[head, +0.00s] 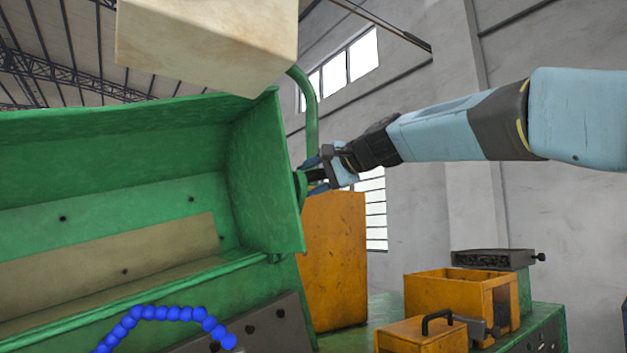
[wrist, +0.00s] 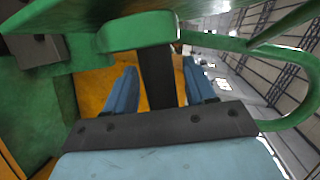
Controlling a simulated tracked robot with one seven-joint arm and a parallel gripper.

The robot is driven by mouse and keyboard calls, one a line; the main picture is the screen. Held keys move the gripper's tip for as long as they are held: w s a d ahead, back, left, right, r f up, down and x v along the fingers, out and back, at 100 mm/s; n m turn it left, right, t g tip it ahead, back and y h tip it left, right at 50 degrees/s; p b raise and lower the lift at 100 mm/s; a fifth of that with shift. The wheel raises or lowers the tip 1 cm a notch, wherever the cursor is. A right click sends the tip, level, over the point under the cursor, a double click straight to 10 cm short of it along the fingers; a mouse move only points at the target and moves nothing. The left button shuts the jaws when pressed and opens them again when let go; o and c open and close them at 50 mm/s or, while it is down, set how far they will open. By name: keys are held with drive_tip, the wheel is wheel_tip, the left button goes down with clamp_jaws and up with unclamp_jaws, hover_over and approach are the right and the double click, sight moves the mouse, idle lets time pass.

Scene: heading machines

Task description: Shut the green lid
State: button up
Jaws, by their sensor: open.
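The green lid (head: 265,175) stands raised at the left of the head view, its hollow inner side facing me. My gripper (head: 314,178) is at the lid's right side edge, at the end of my outstretched arm. In the wrist view my gripper (wrist: 158,70) is open, its two blue fingers apart. A dark bar stands between the fingers. The lid's green edge (wrist: 85,20) and a rounded green piece (wrist: 138,31) lie just ahead of the fingertips. I cannot tell whether they touch.
A curved green tube (head: 309,112) rises behind the lid. A beige block (head: 207,42) hangs into view above. Blue beads (head: 165,313) lie across the front. An orange panel (head: 335,262), an orange open box (head: 447,292) and a black-handled orange box (head: 425,338) stand to the right.

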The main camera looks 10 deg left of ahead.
drive_tip(key=shift+w+a, duration=0.15)
drive_tip(key=shift+a, duration=0.1)
drive_tip(key=shift+c, duration=0.2)
clamp_jaws()
drive_tip(key=shift+d+f, duration=0.1)
drive_tip(key=shift+d, duration=0.1)
drive_tip(key=shift+a, duration=0.15)
